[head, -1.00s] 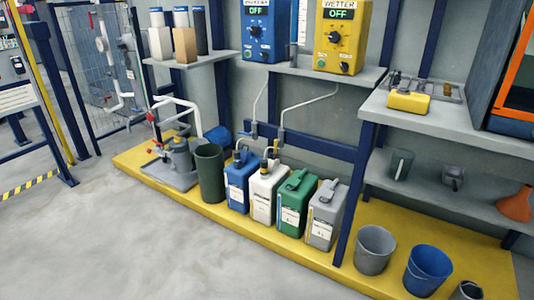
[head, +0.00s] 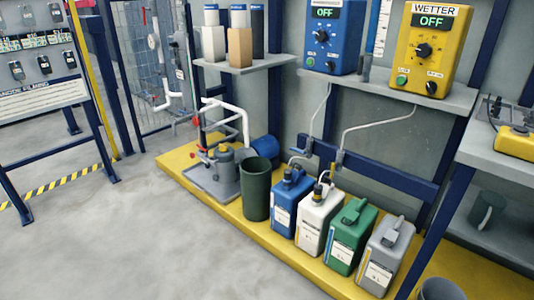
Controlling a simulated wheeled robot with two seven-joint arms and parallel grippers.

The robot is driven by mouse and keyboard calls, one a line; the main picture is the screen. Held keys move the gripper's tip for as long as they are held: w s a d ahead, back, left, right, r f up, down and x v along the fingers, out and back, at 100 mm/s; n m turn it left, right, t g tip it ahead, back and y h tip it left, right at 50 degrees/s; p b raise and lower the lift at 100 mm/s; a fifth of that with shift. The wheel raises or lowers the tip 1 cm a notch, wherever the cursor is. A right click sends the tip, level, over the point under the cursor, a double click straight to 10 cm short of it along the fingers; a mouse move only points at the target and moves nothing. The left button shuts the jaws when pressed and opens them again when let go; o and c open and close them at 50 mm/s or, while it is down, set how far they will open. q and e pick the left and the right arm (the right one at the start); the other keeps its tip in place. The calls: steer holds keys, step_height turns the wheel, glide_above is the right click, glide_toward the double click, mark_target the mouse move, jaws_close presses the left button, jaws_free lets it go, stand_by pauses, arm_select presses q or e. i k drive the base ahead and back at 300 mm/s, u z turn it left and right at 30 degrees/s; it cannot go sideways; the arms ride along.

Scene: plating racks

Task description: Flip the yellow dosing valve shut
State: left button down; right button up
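A small yellow-marked part (head: 332,172) stands at the top of the white canister (head: 318,222). I cannot tell which part is the yellow dosing valve or how its lever sits. Neither of my grippers is in view.
A blue box (head: 333,38) also reads OFF. Blue (head: 291,203), green (head: 352,238) and grey (head: 386,258) canisters stand on the yellow platform (head: 275,248) beside a dark bin (head: 256,188). A shelf post (head: 443,215) stands right. The floor at front left is clear.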

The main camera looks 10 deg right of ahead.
mark_target(314, 219)
steer(key=u, duration=0.25)
steer(key=i, duration=1.25)
steer(key=z, duration=1.1)
steer(key=i, duration=0.8)
steer(key=z, duration=0.85)
